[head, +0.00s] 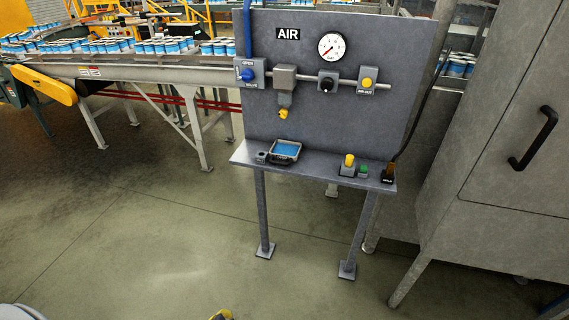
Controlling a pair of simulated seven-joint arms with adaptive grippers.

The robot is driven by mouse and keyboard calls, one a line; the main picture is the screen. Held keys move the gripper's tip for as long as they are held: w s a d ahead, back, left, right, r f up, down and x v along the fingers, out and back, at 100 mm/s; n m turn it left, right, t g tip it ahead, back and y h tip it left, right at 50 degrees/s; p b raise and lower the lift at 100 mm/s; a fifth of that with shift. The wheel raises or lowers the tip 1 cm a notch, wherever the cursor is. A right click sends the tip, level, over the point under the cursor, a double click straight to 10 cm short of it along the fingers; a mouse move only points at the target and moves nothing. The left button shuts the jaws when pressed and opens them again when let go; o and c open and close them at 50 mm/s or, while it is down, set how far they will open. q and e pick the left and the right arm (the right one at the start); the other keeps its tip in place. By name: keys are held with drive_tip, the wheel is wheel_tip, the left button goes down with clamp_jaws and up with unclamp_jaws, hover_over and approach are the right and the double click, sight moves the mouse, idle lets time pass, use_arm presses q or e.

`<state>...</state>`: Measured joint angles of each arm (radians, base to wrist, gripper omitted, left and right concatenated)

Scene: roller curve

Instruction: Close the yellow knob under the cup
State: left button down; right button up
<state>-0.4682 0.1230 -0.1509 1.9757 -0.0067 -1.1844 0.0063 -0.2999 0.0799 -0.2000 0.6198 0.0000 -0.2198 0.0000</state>
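The yellow knob (283,113) hangs at the bottom of a small grey cup (285,99), below a grey block (285,78) on the pipe of the AIR panel (300,130). The knob looks tilted; I cannot tell its exact setting at this size. Nothing touches the knob.
A shelf (320,171) below the panel holds a blue-filled tray (286,152), a yellow-topped box (348,165) and a dark holder (388,175). The panel carries a gauge (331,46), a blue knob (247,74) and a black knob (327,84). A grey cabinet (500,190) stands right.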

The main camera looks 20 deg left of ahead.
use_arm(q)
drive_tip(key=w+r+t, duration=0.3)
drive_tip(key=w+r, duration=0.5)
drive_tip(key=r, duration=0.4)
drive_tip(key=m+t+h, duration=0.4)
drive_tip(key=t+h, duration=0.4)
drive_tip(key=t, duration=0.3)
approach(286, 107)
drive_tip(key=s+d+r, duration=0.2)
drive_tip(key=d+r, duration=0.1)
drive_tip(key=r, duration=0.1)
drive_tip(key=shift+y, duration=0.4)
drive_tip(key=x, duration=0.8)
drive_tip(key=shift+d, duration=0.2)
drive_tip(key=shift+w+a+f, duration=0.15)
drive_tip(key=shift+a+f, duration=0.25)
drive_tip(key=shift+f, duration=0.05)
drive_tip(key=shift+w+a+f, duration=0.2)
drive_tip(key=shift+a+f, duration=0.7)
drive_tip(key=shift+f, duration=0.1)
